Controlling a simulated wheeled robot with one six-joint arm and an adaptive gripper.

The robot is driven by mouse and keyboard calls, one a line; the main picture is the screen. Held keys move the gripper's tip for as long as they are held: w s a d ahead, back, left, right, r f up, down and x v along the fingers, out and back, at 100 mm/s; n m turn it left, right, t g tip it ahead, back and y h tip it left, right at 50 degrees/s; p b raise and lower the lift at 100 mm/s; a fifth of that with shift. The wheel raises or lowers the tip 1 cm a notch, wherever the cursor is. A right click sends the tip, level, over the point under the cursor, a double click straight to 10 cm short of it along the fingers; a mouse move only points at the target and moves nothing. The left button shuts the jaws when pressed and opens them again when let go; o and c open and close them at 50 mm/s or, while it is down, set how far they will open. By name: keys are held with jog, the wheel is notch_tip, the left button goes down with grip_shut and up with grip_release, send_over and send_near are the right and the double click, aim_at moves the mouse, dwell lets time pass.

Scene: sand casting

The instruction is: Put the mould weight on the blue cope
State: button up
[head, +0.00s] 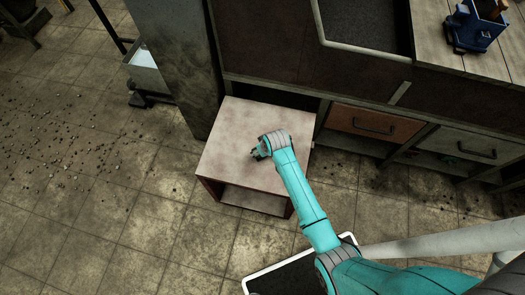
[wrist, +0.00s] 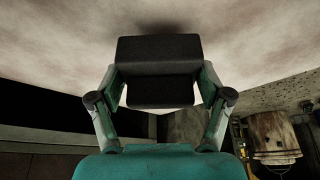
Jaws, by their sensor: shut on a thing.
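My gripper (wrist: 162,88) is shut on a dark, blocky piece (wrist: 158,52), which looks like the mould weight. The piece spans between the two fingers in the wrist view. In the head view my gripper (head: 260,150) is over the pale top of a small open cabinet, and the held piece is too small and hidden to make out clearly. In the wrist view a dark shadow shows on the pale surface beside the piece; I cannot tell whether they touch. A blue object (head: 480,30) with brown parts stands on the bench at the top right; I cannot tell whether it is the blue cope.
The small cabinet (head: 225,135) has a bare top. Behind it is a long bench with drawers (head: 362,122) and a dark, pale-rimmed recess (head: 365,25). A grey pillar (head: 178,60) stands to the left. The tiled floor at left has scattered debris.

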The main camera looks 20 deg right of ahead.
jog(key=shift+w+f, duration=0.1)
jog(key=shift+f, duration=0.95)
jog(key=o, duration=1.8)
jog(key=shift+f, duration=0.15)
jog(key=shift+c, duration=0.2)
jog(key=v, duration=1.2)
